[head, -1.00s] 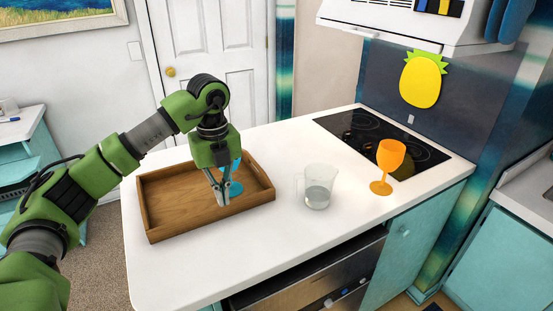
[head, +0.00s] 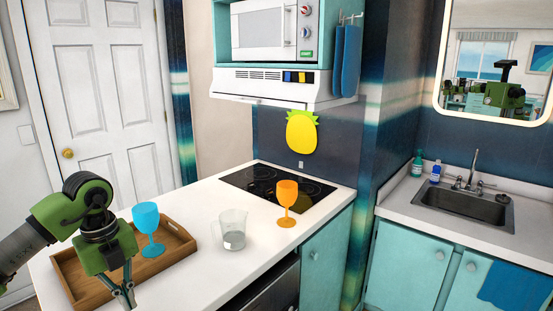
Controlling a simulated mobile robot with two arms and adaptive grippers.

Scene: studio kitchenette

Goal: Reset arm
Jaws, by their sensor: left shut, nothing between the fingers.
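My left gripper (head: 125,296) is at the lower left of the head view, in front of the near edge of the wooden tray (head: 176,262). Its fingers point down and are shut with nothing between them. A blue goblet (head: 147,218) stands upright in the tray, behind and to the right of the gripper and apart from it. My right gripper is not in view.
A clear measuring jug (head: 233,232) and an orange goblet (head: 287,200) stand on the white counter right of the tray. A black cooktop (head: 262,181) lies behind them. A sink (head: 464,204) is at the right. The counter's front stretch is clear.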

